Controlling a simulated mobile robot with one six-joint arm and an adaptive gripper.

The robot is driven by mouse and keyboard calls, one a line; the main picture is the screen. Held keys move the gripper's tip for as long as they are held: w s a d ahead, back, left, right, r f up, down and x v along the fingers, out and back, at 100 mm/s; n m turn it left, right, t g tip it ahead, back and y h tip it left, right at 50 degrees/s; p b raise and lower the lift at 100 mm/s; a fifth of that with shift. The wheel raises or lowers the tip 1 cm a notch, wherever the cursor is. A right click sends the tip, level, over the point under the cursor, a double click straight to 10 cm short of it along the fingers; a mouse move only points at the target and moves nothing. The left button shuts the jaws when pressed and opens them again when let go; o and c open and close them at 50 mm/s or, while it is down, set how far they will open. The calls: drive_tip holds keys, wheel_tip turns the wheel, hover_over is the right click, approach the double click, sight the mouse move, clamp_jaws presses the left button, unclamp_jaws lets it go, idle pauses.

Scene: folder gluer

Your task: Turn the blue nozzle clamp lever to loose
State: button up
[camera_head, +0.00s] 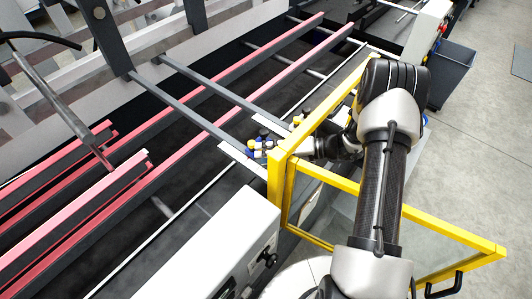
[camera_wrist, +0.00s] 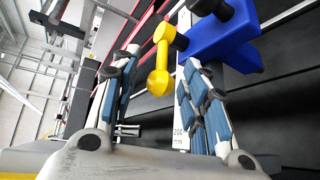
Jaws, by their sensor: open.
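The blue nozzle block (camera_wrist: 228,38) is at the upper right of the wrist view, with black knobs on it. A yellow lever with a round ball end (camera_wrist: 159,80) sticks out beside it, from a black pivot. My gripper (camera_wrist: 163,62) is open, its blue-padded fingers on either side of the lever. The ball shows in the gap between the fingers, and I see no clear contact. In the head view the blue block (camera_head: 256,153) is small, at the machine's side rail. My gripper there is partly hidden by a yellow frame, so its fingers are hard to make out.
A yellow guard frame (camera_head: 278,185) with clear panels stands close to my arm. A pale strip with a printed scale (camera_wrist: 178,138) runs below the lever. Long red-edged rails (camera_head: 215,125) cross the machine. A dark bin (camera_head: 452,75) stands on open floor at right.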

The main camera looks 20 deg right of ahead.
drive_tip(key=shift+a, duration=0.15)
clamp_jaws()
idle(0.5)
